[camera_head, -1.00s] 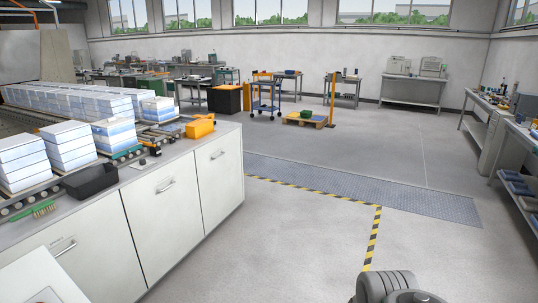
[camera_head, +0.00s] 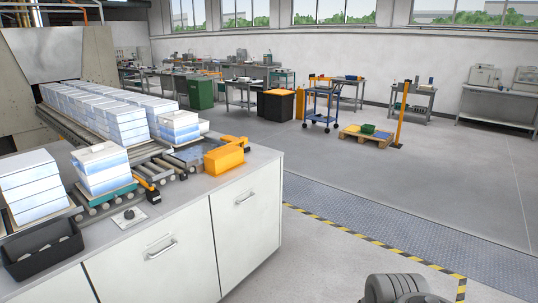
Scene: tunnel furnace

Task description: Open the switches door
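A white counter cabinet (camera_head: 262,168) runs along the left side. Its front has flat white doors, all shut. The right door (camera_head: 247,232) has a horizontal bar handle (camera_head: 244,198) near its top. The door to its left (camera_head: 160,275) has a similar handle (camera_head: 162,249). A further door (camera_head: 62,290) is cut off at the lower left. I cannot read any label, so I cannot tell which is the switches door. Part of my arm (camera_head: 392,288) shows at the bottom right, apart from the cabinet. My gripper is not in view.
On the counter are an orange box (camera_head: 224,158), a black bin (camera_head: 42,248), a small black knob on a plate (camera_head: 129,216) and rollers carrying white-blue stacks (camera_head: 104,170). The floor right of the cabinet is clear, with a yellow-black stripe (camera_head: 380,244) and a metal floor plate (camera_head: 400,212).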

